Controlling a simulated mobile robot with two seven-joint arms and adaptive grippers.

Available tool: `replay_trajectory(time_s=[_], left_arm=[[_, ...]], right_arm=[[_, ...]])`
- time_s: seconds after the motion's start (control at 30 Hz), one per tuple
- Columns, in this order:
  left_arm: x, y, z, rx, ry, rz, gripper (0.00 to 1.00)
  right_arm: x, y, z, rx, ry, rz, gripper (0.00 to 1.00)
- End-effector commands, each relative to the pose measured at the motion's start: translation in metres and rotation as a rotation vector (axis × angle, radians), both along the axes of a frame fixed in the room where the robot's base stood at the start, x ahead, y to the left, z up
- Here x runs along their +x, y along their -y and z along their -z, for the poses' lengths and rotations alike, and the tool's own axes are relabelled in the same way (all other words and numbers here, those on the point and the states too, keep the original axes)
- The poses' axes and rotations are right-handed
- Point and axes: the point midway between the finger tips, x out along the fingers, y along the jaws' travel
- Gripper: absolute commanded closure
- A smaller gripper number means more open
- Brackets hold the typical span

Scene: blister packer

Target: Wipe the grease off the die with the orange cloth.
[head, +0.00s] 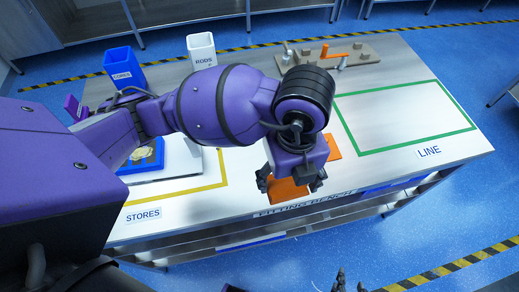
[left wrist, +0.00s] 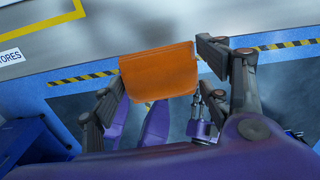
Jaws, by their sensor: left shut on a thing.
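My left gripper (head: 290,181) is over the front edge of the bench, shut on the orange cloth (head: 287,192). In the left wrist view the cloth (left wrist: 158,72) is a flat orange sheet between the two dark fingers. A dark blue piece with a cream-coloured smear (head: 146,156) lies at the left of the bench, partly behind my left arm; it may be the die with grease, but I cannot tell for sure. Dark fingertips of my right gripper (head: 347,284) show at the bottom edge, off the bench; their opening is unclear.
A blue bin (head: 122,65) and a white RODS bin (head: 201,50) stand at the back left. A board with an orange handle (head: 334,56) lies at the back. An orange patch (head: 333,147) shows beside my wrist. The green-framed LINE area (head: 405,115) is clear.

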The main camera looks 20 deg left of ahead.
Motion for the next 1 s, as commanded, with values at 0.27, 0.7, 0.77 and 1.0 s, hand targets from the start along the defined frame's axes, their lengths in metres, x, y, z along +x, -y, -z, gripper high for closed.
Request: replay_trajectory(time_s=[0.27,0.7,0.77,1.0], left_arm=[[-0.011,0.012,-0.017,0.0,0.012,0.001,0.5],[-0.011,0.012,-0.037,0.001,0.013,0.002,0.5],[-0.011,0.012,-0.04,0.002,0.012,0.002,0.5],[-0.01,0.012,-0.05,0.001,0.014,0.001,0.5]], right_arm=[[0.007,-0.003,-0.011,0.005,0.016,-0.003,0.6],[0.029,-0.002,-0.039,0.004,0.071,-0.002,0.6],[0.032,-0.002,-0.043,0.003,0.079,-0.001,0.6],[0.044,0.0,-0.058,0.001,0.111,0.001,0.6]])
